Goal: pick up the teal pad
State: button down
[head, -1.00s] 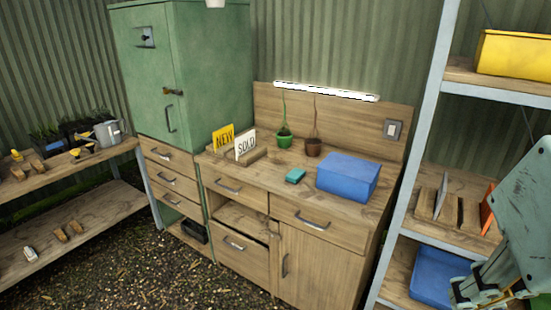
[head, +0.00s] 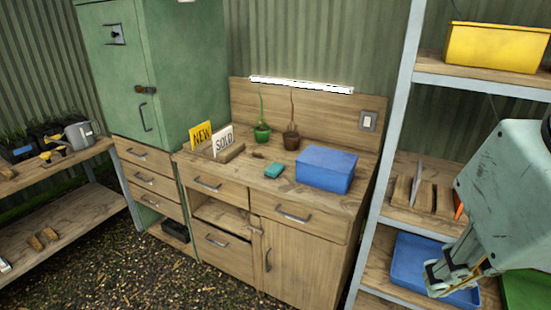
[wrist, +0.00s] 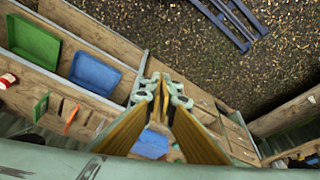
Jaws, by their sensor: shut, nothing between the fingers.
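The teal pad (head: 274,171) lies flat on the wooden workbench top (head: 235,172), just left of a blue box (head: 325,170) in the head view. My gripper (head: 450,280) is at the lower right of the head view, in front of the shelving and well away from the pad. In the wrist view my gripper (wrist: 164,82) shows with its fingertips together and nothing between them.
A metal-framed shelf holds a yellow bin (head: 495,46) and a blue tray (head: 415,262). The bench's front left top is clear.

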jog(key=c, duration=3.3)
grip_release()
jog(key=shift+c, duration=0.2)
jog(key=o, duration=2.3)
jog(key=shift+r, duration=0.1)
